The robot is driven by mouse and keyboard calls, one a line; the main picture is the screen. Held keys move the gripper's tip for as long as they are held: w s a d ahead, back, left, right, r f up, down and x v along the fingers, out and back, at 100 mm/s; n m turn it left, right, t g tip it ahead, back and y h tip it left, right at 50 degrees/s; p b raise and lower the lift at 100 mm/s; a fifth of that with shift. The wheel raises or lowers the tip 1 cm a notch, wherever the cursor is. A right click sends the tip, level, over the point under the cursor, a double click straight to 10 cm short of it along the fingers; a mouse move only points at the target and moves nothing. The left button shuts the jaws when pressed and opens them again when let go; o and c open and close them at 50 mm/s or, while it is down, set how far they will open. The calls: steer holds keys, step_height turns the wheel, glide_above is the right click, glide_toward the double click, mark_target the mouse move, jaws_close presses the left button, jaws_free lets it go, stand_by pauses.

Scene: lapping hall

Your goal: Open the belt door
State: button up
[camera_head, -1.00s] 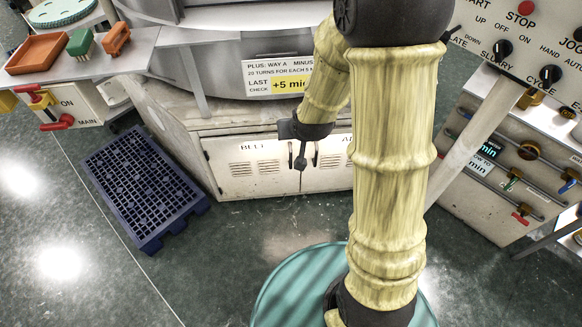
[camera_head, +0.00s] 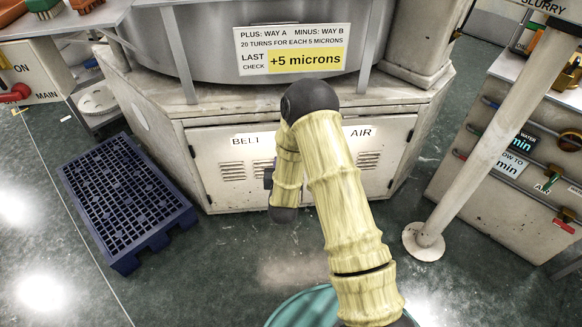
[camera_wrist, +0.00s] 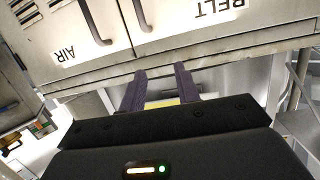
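The belt door (camera_head: 228,178) is the left white vented door of the cabinet and looks shut. In the wrist view, turned upside down, the belt door (camera_wrist: 215,38) is at upper right, with a dark curved handle (camera_wrist: 142,16) near the seam. The air door (camera_head: 372,168) beside it also looks shut, with its own handle (camera_wrist: 96,24). My gripper (camera_wrist: 164,80) has two dark fingers apart, with nothing held between them. They point towards the lower edge of the doors, apart from the handles in the picture. In the head view my arm mostly hides the gripper and the handles.
A blue pallet (camera_head: 125,200) lies on the floor left of the cabinet. A white slanted post (camera_head: 480,150) and a valve cabinet (camera_head: 500,165) stand at right. A sign (camera_head: 292,50) hangs above the doors. Floor in front of the belt door is clear.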

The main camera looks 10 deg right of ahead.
step_height(320, 180, down, 11)
steer(key=s+t+h+b, duration=0.2)
steer(key=b, duration=0.4)
steer(key=shift+d+f+m+b, duration=0.2)
steer(key=shift+m+b, duration=0.1)
steer(key=shift+m, duration=0.1)
steer(key=shift+w, duration=0.1)
steer(key=b+x, duration=0.4)
steer(key=x, duration=1.3)
steer(key=shift+w+d+r+b, duration=0.1)
steer(key=shift+d+r+b, duration=0.05)
steer(key=shift+b, duration=0.15)
jaws_close()
